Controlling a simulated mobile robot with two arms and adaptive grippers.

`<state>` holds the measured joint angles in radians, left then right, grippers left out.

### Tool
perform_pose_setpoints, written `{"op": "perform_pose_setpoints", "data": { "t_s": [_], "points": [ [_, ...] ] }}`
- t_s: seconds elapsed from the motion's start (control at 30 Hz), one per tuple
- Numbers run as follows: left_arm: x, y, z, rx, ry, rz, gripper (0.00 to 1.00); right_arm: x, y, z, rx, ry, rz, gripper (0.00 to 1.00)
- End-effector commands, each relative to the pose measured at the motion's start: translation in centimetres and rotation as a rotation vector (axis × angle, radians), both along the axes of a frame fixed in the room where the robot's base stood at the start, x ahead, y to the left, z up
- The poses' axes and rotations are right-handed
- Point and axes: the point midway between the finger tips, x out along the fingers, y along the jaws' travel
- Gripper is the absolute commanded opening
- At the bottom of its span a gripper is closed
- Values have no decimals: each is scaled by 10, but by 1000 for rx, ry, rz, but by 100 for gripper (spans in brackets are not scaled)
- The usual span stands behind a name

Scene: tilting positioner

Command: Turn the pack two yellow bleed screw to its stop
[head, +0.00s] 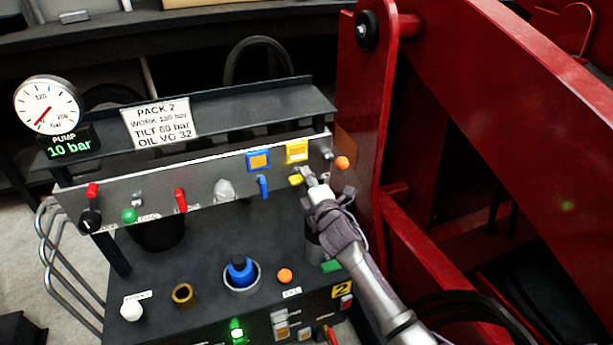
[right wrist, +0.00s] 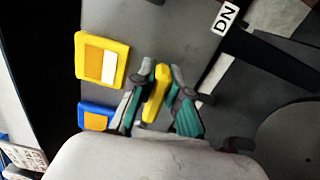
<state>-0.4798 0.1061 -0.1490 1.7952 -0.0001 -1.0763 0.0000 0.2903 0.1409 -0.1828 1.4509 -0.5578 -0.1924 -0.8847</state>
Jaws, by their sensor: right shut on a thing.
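The yellow bleed screw (head: 296,180) is on the grey panel of pack two, below a yellow square plate (head: 297,151). My right gripper (head: 308,176) comes up from the lower right and its fingertips are at the screw. In the right wrist view the yellow screw handle (right wrist: 155,95) stands between the two fingers of the gripper (right wrist: 159,78), which are shut on it. The gripper hides part of the screw in the head view. My left gripper is not in view.
A blue lever (head: 263,187) hangs just left of the yellow screw, under a blue plate (head: 258,160). An orange knob (head: 342,163) is close on the right. A red steel frame (head: 372,120) stands right beside the panel. The pump gauge (head: 47,105) is at the far left.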

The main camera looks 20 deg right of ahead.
Motion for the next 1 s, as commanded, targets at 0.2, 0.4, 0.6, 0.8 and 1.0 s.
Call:
{"op": "perform_pose_setpoints", "data": {
  "t_s": [0.2, 0.4, 0.6, 0.8, 1.0],
  "points": [
    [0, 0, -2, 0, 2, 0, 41, 0, -1, -1, 54, 3, -1, 0],
    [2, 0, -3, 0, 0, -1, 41, 0, -1, -1, 68, 3, -1, 0],
    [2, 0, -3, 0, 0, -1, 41, 0, -1, -1, 69, 3, -1, 0],
    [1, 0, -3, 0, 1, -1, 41, 0, -1, -1, 68, 3, -1, 33],
    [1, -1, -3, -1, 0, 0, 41, 0, 0, -1, 66, 3, 0, 41]
  ]
}}
